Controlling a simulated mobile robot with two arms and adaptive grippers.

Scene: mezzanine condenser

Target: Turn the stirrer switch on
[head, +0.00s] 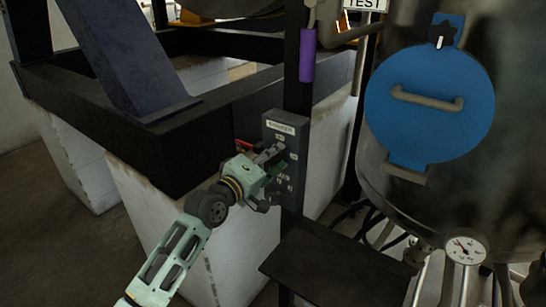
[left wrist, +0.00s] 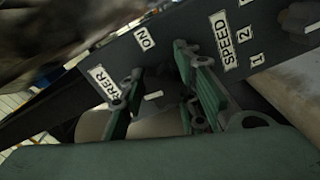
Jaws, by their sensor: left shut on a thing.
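The grey control box (head: 298,150) is mounted on a dark post, with a label at its top. In the left wrist view its panel (left wrist: 185,45) carries a partly hidden label ending in "RRER", an "ON" label and a "SPEED" label with 1 and 2. My left gripper (head: 274,172) is at the box front, and its fingers (left wrist: 158,68) are shut on the stirrer switch. The switch shows a white pointer mark (left wrist: 153,95) between the green-padded fingers; the rest is largely hidden. In the head view the gripper covers the switch. My right gripper is not in view.
A second knob, for speed (left wrist: 302,14), is at the upper right of the left wrist view. A purple sleeve (head: 307,55) is on the post above the box. A dark shelf (head: 335,272) lies below. A tank with a blue hatch (head: 430,125) and gauge (head: 465,250) stands right.

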